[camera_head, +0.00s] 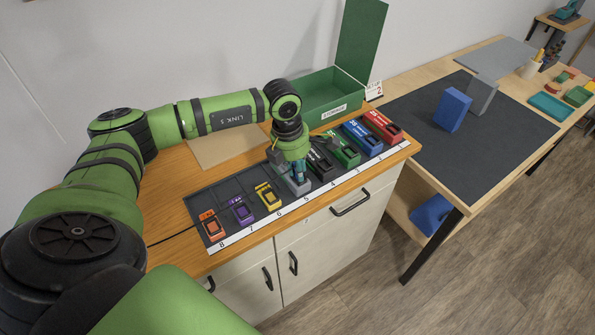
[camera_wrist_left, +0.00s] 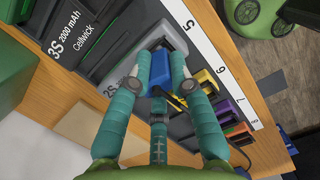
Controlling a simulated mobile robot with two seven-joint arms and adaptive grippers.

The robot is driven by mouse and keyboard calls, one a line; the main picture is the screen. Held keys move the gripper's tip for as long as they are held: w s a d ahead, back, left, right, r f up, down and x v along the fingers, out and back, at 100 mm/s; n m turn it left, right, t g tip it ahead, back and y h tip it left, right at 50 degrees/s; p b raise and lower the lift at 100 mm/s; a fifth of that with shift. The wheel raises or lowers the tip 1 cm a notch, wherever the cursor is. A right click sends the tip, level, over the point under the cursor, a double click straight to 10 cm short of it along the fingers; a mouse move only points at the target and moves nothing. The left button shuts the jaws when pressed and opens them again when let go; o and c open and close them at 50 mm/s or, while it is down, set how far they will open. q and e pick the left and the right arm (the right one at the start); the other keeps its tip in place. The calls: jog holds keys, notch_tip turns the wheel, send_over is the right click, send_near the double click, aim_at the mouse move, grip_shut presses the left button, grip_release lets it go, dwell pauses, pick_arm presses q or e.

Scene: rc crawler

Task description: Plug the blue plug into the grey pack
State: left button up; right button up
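The grey pack (camera_head: 301,190) lies in slot 5 of the black rack, mostly under my left gripper (camera_head: 296,178). In the left wrist view its grey end (camera_wrist_left: 150,47) and part of its 2S label show behind the fingers. The blue plug (camera_wrist_left: 160,72) is between the teal fingertips of my left gripper (camera_wrist_left: 158,62), which are closed on its sides. The plug is at the socket end of the grey pack; how deep it sits I cannot tell. A dark cable (camera_wrist_left: 182,103) trails from it. My right gripper is not in view.
Orange (camera_head: 212,226), purple (camera_head: 242,211) and yellow (camera_head: 269,196) packs lie left of the grey one. Black, green (camera_head: 344,150), blue (camera_head: 362,137) and red (camera_head: 382,126) packs lie right. An open green box (camera_head: 327,92) stands behind. A dark mat (camera_head: 490,140) covers the right table.

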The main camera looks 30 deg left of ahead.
pick_arm(q)
jog(key=shift+r, duration=0.1)
grip_shut()
jog(key=shift+w+r+b, duration=0.1)
jog(key=shift+r+b, duration=0.4)
jog(key=shift+r, duration=0.05)
notch_tip(320, 180, up, 2)
jog(key=shift+r+b, duration=0.25)
jog(key=shift+b, duration=0.6)
jog(key=w+d+r+b, duration=0.35)
jog(key=d+r, duration=0.35)
jog(key=d, duration=0.4)
jog(key=s+a+f+n+p, duration=0.1)
jog(key=a+p, duration=0.2)
jog(key=s+a+f+n+g+p, duration=0.1)
jog(key=a+p, duration=0.2)
jog(key=a, duration=0.1)
jog(key=s+a+f+p, duration=0.1)
jog(key=a+p, duration=0.2)
jog(key=shift+s+a+f+n+y, duration=0.1)
jog(key=shift+s+a+n+y, duration=0.05)
jog(key=shift+n+y, duration=0.2)
jog(key=shift+s+a+f, duration=0.1)
jog(key=shift+a, duration=0.05)
jog(key=shift+f, duration=0.1)
